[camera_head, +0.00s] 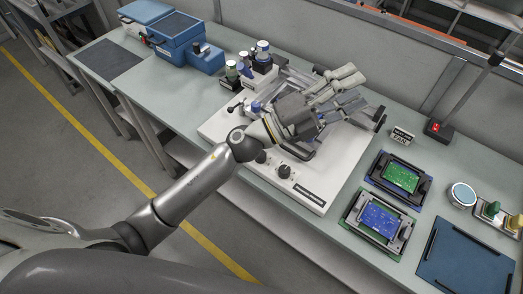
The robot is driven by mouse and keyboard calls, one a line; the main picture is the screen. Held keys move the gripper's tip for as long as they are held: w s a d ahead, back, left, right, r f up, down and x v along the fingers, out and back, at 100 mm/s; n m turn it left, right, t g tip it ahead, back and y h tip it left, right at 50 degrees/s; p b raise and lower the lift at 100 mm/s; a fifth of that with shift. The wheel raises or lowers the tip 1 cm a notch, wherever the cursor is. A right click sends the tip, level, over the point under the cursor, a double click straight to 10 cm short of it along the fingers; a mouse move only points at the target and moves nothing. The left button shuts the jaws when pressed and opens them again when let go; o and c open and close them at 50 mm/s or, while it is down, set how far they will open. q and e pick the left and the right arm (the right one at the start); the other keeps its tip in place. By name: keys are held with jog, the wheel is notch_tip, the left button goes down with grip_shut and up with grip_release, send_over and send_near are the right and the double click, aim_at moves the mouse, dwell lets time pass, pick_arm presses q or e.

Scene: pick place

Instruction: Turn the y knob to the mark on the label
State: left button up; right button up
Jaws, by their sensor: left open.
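A white device (222,122) lies flat on the bench with dark knobs along its front edge. One black knob (284,171) shows clearly, close to a black label (311,195) near the front right corner. The lettering is too small to read, so I cannot tell which knob is the y knob or where its mark lies. My left gripper (360,88) is open above the device, its fingers pointing to the right and back. My left gripper and arm hide the middle of the device. My right gripper is not in view.
A blue box (178,38) and several small bottles (262,50) stand behind and left. Green (402,176) and blue (381,219) circuit boards in black holders, a round dial (462,194) and a dark blue mat (468,258) lie right. A red-lit stand (436,127) rises behind.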

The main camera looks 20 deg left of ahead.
pick_arm(q)
jog(key=s+d+f+m+g, duration=0.3)
jog(key=s+d+m+g, duration=0.15)
jog(key=m+g, duration=0.45)
notch_tip(320, 180, down, 10)
jog(key=a+m+g+y, duration=0.1)
jog(key=m+g+y, duration=0.3)
jog(key=m+y, duration=0.2)
jog(key=w+a+f+y, duration=0.3)
jog(key=a+y, duration=0.3)
jog(key=a, duration=0.5)
jog(key=w+a+f+y, duration=0.25)
jog(key=a+y, duration=0.35)
jog(key=a, duration=0.4)
notch_tip(320, 180, down, 10)
jog(key=p, duration=0.3)
jog(key=shift+f, duration=0.2)
jog(key=shift+c, duration=0.3)
jog(key=c, duration=1)
